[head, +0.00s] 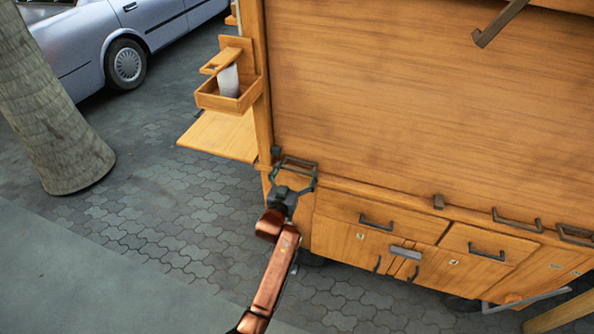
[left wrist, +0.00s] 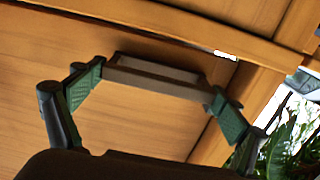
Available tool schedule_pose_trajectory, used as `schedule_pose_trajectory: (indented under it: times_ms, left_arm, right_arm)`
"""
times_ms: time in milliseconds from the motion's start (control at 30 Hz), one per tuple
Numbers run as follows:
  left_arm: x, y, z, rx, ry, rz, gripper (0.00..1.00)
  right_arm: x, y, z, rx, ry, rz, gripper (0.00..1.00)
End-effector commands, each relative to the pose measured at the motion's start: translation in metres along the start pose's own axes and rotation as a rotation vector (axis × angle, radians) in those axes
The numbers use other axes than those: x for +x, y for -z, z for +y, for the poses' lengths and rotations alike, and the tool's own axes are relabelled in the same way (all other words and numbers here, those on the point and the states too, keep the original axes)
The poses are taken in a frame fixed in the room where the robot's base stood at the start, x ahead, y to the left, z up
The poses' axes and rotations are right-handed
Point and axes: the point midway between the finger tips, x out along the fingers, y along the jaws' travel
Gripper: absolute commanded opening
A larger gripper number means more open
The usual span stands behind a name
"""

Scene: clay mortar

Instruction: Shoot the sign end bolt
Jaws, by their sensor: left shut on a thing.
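A dark metal bolt (head: 300,161) with a bar-shaped grip sits at the left end of the wooden cart's ledge, below the large panel. It also shows in the left wrist view (left wrist: 155,80) as a dark bar against wood. My left gripper (head: 297,172) reaches up to it from below. Its two green-padded fingers (left wrist: 158,95) close on the two ends of the bar. The far side of the bolt and whatever it slides into are hidden. My right gripper is in neither view.
Wooden drawers and doors with dark handles (head: 377,222) lie below the ledge. More dark brackets (head: 516,222) are at the right. A small wooden shelf box (head: 228,98) holding a pale cup juts out at the left. Paving (head: 150,210) is clear to the left.

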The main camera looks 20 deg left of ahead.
Motion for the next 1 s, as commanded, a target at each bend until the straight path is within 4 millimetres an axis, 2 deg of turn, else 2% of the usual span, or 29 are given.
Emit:
schedule_pose_trajectory:
  times_ms: [100, 233, 500, 833, 867, 1000]
  left_arm:
    - [0.0, 0.0, 0.001, 0.0, -0.001, 0.0, 0.48]
    - [0.0, 0.002, -0.006, 0.002, 0.0, 0.0, 0.48]
    - [0.0, 0.004, -0.048, 0.003, 0.001, 0.0, 0.48]
    - [0.0, 0.0, -0.056, 0.002, 0.004, 0.001, 0.48]
    - [-0.001, 0.0, -0.056, 0.002, 0.004, 0.001, 0.92]
    - [-0.001, 0.0, -0.057, 0.002, 0.005, 0.0, 1.0]
  right_arm:
    - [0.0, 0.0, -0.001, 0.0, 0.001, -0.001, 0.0]
    - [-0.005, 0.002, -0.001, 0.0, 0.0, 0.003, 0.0]
    - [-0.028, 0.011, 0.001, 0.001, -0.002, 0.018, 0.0]
    - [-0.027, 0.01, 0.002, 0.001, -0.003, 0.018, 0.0]
    - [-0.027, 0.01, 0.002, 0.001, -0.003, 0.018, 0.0]
    - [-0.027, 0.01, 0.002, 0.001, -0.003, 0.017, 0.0]
